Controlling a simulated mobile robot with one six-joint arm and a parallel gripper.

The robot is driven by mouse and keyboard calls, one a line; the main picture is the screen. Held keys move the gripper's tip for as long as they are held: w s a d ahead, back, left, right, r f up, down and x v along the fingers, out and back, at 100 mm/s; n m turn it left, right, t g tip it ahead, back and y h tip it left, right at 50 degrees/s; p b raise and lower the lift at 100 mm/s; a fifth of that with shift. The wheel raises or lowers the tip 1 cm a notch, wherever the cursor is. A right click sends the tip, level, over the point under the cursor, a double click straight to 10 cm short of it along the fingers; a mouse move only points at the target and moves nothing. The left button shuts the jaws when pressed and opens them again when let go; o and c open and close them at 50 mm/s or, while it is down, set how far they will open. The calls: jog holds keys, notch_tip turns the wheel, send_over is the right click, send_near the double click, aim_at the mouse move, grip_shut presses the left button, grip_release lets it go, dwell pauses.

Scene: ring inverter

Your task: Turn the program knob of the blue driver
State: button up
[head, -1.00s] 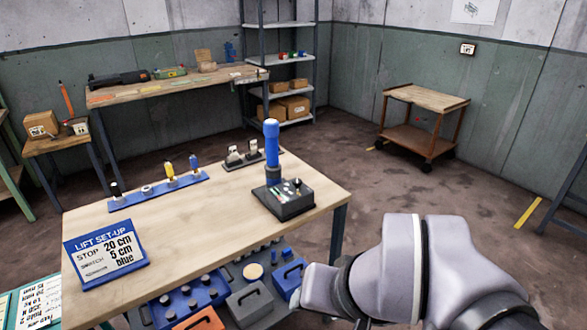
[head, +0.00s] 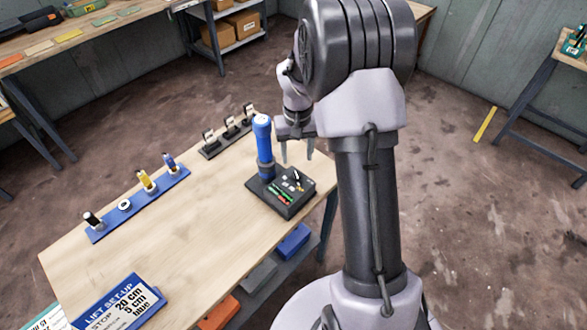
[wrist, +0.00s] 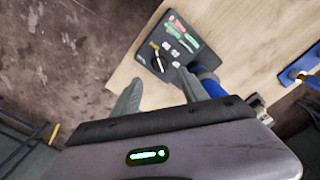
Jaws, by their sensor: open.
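The blue driver (head: 264,142) stands upright at the back left of a dark control box (head: 284,192) near the table's right edge. The box top carries a black knob with a pale pointer (head: 297,178), pale buttons and green and red strips. The knob (wrist: 155,46) also shows in the wrist view, beyond my fingers. My gripper (head: 297,158) is open and empty, fingers pointing down, above and behind the box and right of the driver. In the wrist view my gripper's fingers (wrist: 172,92) are apart, with the driver (wrist: 207,82) partly hidden behind the right one.
The table's middle is clear.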

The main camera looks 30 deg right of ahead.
aim_at(296, 174)
notch_tip(296, 174, down, 8)
jog(key=shift+r+b, duration=0.1)
jog(key=shift+b, duration=0.55)
grip_shut()
jog(key=shift+m, duration=0.3)
jog(key=m+b, duration=0.2)
jog(key=m, duration=0.2)
jog(key=shift+m+b, duration=0.45)
jog(key=shift+m, duration=1.05)
jog(key=shift+r+m, duration=0.1)
jog(key=shift+m, duration=0.2)
